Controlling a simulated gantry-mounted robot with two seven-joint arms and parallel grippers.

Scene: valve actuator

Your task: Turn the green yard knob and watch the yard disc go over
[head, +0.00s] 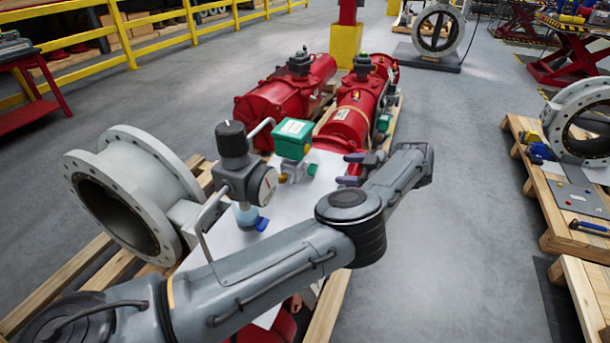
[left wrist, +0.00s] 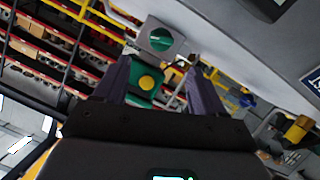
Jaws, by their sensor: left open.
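A green box (head: 291,148) with a pale top plate (head: 294,127) stands on a small metal valve fitting above the white sheet. In the left wrist view, the green box (left wrist: 138,96) carries a yellow round part (left wrist: 147,83) facing me. Beyond it a green disc with a pale line (left wrist: 160,40) sits on a grey plate. I cannot tell which part is the yard knob. My left gripper (head: 352,169) is open, its fingers pointing left at the box with a gap between. In the wrist view the box shows between the fingers. My right gripper is out of view.
A grey regulator with a gauge (head: 263,185) stands close left of the green box. Red actuators (head: 346,128) lie behind it on a pallet. A large flanged valve (head: 128,190) is at left. The grey floor (head: 465,200) to the right is clear.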

